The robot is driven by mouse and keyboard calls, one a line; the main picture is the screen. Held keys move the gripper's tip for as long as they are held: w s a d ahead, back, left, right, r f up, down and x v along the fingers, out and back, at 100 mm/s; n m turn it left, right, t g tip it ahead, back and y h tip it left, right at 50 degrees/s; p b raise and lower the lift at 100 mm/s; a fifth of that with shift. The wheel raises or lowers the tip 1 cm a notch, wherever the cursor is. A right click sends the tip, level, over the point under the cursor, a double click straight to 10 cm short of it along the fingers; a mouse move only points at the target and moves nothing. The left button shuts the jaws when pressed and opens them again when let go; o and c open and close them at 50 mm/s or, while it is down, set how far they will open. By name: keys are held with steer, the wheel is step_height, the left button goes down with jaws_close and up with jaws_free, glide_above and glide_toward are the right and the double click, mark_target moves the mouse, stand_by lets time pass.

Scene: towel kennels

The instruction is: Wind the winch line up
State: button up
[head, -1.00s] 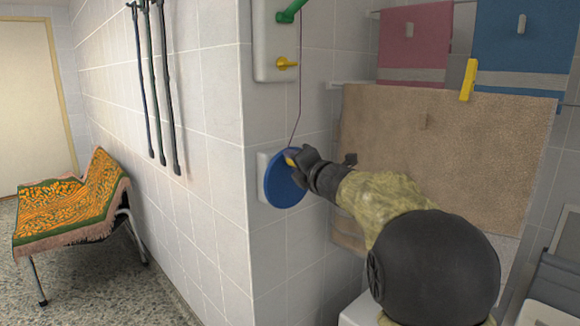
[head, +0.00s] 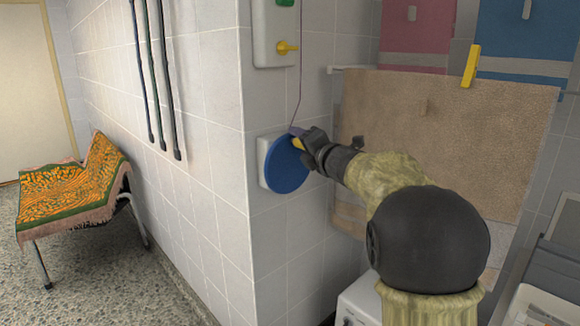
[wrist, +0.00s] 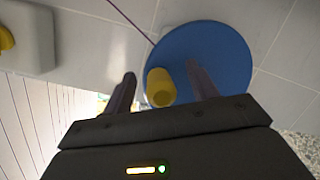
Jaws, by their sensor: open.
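The winch is a blue disc (head: 287,165) on a pale mount (head: 263,160) on the tiled wall; it also shows in the wrist view (wrist: 225,60). A yellow handle knob (wrist: 160,87) sticks out near the disc's rim. A thin purple winch line (head: 299,85) runs from the disc up the wall. My gripper (wrist: 158,85) is open, with one finger on each side of the knob. In the head view my gripper (head: 303,143) partly hides the knob at the disc's upper right. I cannot tell whether either finger touches it.
Above the winch is a white wall box (head: 270,30) with a yellow lever (head: 286,48). A beige towel (head: 440,130) with a yellow clip (head: 470,66) hangs to the right. A bench with an orange and green cover (head: 75,190) stands at the left.

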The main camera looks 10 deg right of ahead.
steer(key=s+d+b, duration=0.1)
steer(key=s+d, duration=0.4)
steer(key=s, duration=0.2)
steer(key=shift+b, duration=0.35)
steer(key=shift+s+d, duration=0.1)
steer(key=s+d+f+m+g+h, duration=0.1)
steer(key=s+f+m+g+h, duration=0.3)
steer(key=f+m, duration=0.6)
steer(key=s+d+f+m+g+h, duration=0.1)
steer(key=s+f+m+g+h, duration=0.3)
steer(key=f+m, duration=0.65)
steer(key=s+a+f+m+g+y, duration=0.1)
steer(key=s+a+f+m+g, duration=0.2)
steer(key=s+f, duration=0.65)
steer(key=s+a+f+m+g, duration=0.25)
steer(key=s+f+m, duration=0.3)
steer(key=s, duration=0.65)
step_height(320, 180, up, 35)
steer(key=d+p, duration=0.1)
steer(key=p, duration=3.4)
steer(key=shift+w+f+n, duration=0.15)
steer(key=shift+w+n, duration=0.1)
steer(key=shift+n, duration=0.05)
